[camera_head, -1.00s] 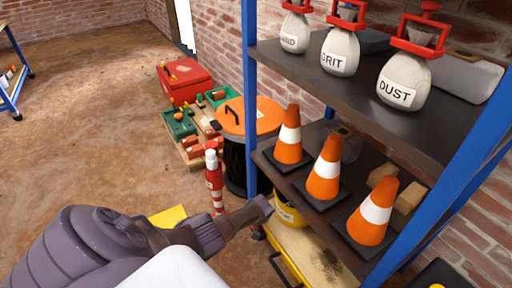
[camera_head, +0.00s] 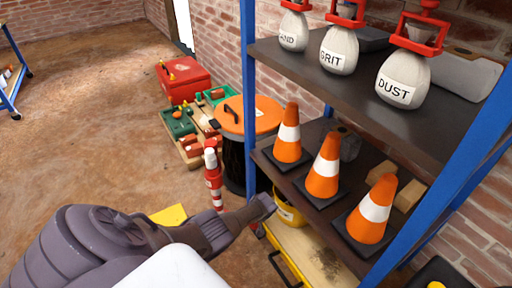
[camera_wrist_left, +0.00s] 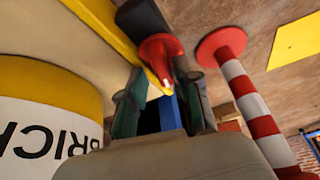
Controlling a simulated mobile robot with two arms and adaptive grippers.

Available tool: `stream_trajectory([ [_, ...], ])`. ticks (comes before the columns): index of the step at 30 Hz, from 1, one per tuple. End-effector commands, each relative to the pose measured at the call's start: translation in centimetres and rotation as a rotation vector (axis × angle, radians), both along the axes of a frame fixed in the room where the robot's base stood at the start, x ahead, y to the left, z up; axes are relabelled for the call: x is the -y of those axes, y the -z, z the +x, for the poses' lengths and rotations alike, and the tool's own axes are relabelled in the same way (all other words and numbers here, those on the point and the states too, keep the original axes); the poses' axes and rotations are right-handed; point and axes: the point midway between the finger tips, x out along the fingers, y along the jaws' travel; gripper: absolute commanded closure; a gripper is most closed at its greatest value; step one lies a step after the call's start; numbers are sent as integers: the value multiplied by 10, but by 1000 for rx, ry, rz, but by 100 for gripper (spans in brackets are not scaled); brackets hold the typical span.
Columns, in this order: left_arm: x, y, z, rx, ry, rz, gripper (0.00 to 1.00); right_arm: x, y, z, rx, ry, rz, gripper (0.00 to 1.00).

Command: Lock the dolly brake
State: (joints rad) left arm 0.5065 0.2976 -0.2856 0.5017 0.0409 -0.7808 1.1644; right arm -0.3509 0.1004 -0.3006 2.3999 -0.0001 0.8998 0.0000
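The dolly (camera_head: 318,252) is a low platform with a yellow edge and a pale top, under the shelf at lower centre in the head view. In the left wrist view, its yellow edge (camera_wrist_left: 103,18) runs across the top. The fingers are apart, on either side of the lever's tip; contact cannot be told. My right gripper is out of view.
A yellow bucket (camera_head: 287,213) stands on the dolly; its label reads BRICK in the wrist view (camera_wrist_left: 40,125). A red-white post (camera_head: 214,182) stands left of the gripper. Blue shelf uprights (camera_head: 249,100), cones (camera_head: 323,178) and labelled sacks (camera_head: 403,82) are right. Floor at left is open.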

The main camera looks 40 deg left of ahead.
Motion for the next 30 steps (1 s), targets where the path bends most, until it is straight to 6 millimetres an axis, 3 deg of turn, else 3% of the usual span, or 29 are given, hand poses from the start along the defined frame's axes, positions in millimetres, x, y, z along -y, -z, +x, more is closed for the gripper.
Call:
stream_trajectory([
  [11,0,1,-3,-7,-1,0,58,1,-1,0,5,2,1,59],
  [17,4,-8,-5,-5,0,0,58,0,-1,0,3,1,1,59],
  [30,23,-64,-16,-3,1,0,58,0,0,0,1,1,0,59],
])
